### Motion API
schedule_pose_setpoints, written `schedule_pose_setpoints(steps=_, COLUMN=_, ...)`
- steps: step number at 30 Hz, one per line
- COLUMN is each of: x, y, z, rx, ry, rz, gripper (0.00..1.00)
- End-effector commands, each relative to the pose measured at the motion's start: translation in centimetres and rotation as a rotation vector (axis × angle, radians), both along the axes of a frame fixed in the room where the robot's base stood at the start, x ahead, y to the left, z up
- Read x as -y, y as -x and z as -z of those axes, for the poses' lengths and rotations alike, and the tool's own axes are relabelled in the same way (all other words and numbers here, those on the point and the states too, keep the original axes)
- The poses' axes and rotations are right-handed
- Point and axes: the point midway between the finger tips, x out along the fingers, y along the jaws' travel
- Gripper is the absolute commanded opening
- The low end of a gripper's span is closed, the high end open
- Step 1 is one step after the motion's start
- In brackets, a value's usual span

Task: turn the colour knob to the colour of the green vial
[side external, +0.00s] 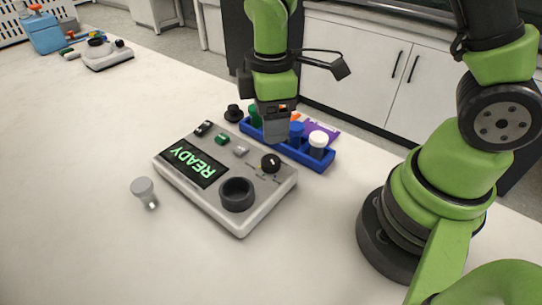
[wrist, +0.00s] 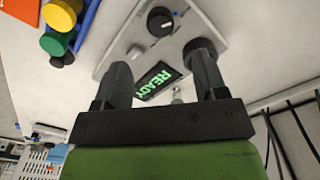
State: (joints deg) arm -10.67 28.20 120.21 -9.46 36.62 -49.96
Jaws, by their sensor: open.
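The grey control box (side external: 220,205) shows a lit READY display (side external: 193,163). A black knob (side external: 271,163) with a white pointer mark sits on its right part; it also shows at the top of the wrist view (wrist: 160,21). The marks around it are too small to read. The green vial (side external: 254,113) is in the blue rack (side external: 318,163) behind the box, partly hidden by my gripper; its green end also shows in the wrist view (wrist: 56,43). My gripper (side external: 275,140) is open and empty, pointing down over the rack's near side, apart from the knob.
The rack also holds a blue vial (side external: 296,131) and a white-capped vial (side external: 318,140); a yellow one (wrist: 61,14) shows in the wrist view. The box has a wide black ring (side external: 237,194). A grey stopper-like piece (side external: 143,188) lies left. The front bench is clear.

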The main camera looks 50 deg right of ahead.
Motion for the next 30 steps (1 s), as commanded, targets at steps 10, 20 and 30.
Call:
schedule_pose_setpoints(steps=10, x=0.0, y=0.1, z=6.0, rx=-0.006, ry=0.0, rz=0.002, gripper=0.66)
schedule_pose_setpoints(steps=20, x=0.0, y=0.1, z=9.2, rx=-0.001, ry=-0.002, rz=0.005, gripper=0.66)
schedule_pose_setpoints(steps=30, x=0.0, y=0.0, z=9.4, rx=0.002, ry=-0.002, rz=0.004, gripper=0.54)
